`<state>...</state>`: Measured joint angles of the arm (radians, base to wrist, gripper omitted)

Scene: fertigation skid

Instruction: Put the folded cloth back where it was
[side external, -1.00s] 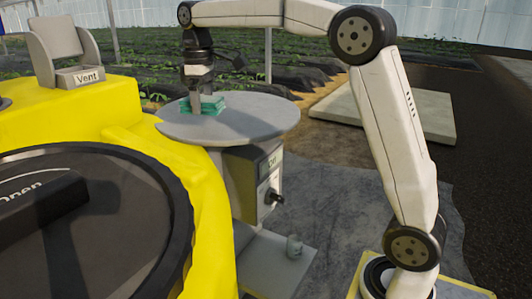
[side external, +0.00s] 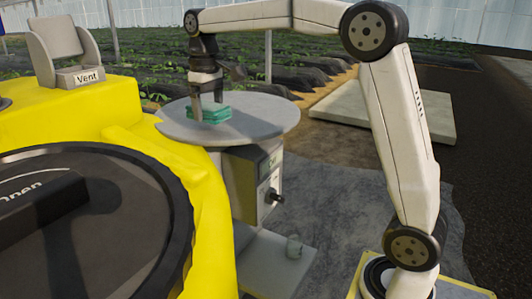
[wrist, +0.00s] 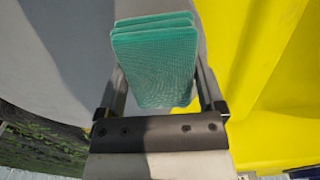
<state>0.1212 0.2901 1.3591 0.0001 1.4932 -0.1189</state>
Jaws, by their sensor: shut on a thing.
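The folded cloth (side external: 212,115) is green, in stacked layers, and shows at the round grey table (side external: 250,122) in the side view. In the wrist view the cloth (wrist: 155,55) fills the space between the two fingers. My gripper (side external: 208,108) points down over the table and is shut on the cloth. Whether the cloth touches the tabletop or hangs just above it, I cannot tell.
A yellow tank (side external: 85,120) with a large black lid (side external: 75,230) stands left of the table. A box labelled Vent (side external: 80,77) sits on it. A grey control box (side external: 255,185) with a knob is under the table. The table's right side is clear.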

